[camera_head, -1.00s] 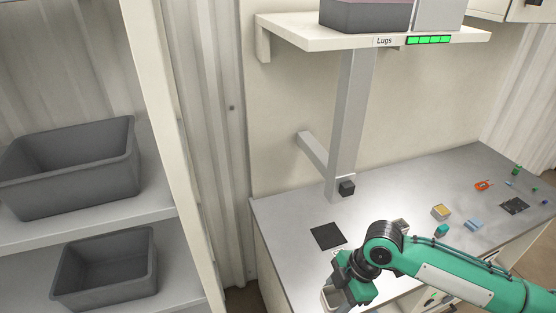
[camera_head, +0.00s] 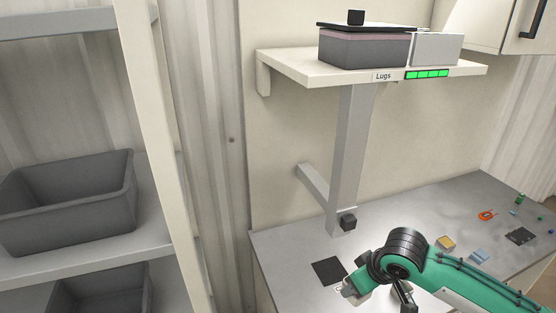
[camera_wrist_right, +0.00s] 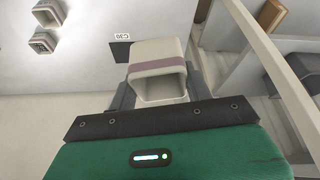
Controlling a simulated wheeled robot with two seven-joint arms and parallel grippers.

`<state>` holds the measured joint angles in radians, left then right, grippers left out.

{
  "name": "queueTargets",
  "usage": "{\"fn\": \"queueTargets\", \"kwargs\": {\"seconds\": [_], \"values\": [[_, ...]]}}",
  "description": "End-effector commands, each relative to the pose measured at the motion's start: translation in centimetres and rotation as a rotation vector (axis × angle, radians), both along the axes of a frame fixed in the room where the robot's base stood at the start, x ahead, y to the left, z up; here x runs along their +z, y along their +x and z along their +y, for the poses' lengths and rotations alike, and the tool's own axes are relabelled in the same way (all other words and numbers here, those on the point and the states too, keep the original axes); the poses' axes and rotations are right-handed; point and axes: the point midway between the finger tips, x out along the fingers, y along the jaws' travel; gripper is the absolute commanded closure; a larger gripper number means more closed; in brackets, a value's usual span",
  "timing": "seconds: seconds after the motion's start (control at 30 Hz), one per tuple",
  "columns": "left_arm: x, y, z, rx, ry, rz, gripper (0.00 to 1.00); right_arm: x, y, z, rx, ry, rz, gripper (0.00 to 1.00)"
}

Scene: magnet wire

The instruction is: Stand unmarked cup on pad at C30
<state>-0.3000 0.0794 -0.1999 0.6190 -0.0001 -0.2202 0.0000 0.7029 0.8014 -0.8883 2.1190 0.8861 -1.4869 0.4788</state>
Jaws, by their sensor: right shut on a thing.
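A pale cup with a mauve band (camera_wrist_right: 158,66) is in my right gripper (camera_wrist_right: 152,92), its open end facing the wrist camera. In the head view my right gripper (camera_head: 352,287) is beside the lower right edge of a dark square pad (camera_head: 328,270); the cup there is mostly hidden by the arm. In the wrist view the pad (camera_wrist_right: 121,52) shows partly behind the cup, with a C30 label (camera_wrist_right: 122,36) at its edge. I cannot tell whether the cup touches the bench. My left gripper is not in view.
Two small square containers (camera_wrist_right: 48,12) (camera_wrist_right: 42,42) show in the wrist view. A grey post with a black block (camera_head: 348,223) stands behind the pad. A yellow-topped block (camera_head: 445,243), a blue item (camera_head: 479,257) and a dark patch (camera_head: 520,236) lie farther right. A shelf (camera_head: 300,68) hangs above.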

Motion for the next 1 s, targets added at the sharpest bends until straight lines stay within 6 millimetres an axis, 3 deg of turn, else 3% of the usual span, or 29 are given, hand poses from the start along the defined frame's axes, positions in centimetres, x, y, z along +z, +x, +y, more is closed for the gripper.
{"fn": "queueTargets", "kwargs": {"seconds": [0.2,0.47,0.57,0.8,1.0], "values": [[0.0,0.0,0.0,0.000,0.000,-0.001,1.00,2.2,1.9,-1.5,-0.327,0.001,-0.001,0.71],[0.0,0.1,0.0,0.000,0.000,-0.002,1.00,3.4,2.7,-2.5,-0.532,0.000,0.000,0.71],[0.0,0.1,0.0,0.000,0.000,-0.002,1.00,2.9,1.8,-2.7,-0.550,-0.002,0.004,0.71],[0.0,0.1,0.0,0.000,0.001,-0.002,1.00,0.8,-3.5,-2.7,-0.550,-0.004,0.006,0.71],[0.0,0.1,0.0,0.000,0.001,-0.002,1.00,0.0,-6.4,-2.6,-0.551,0.000,0.004,0.71]]}}
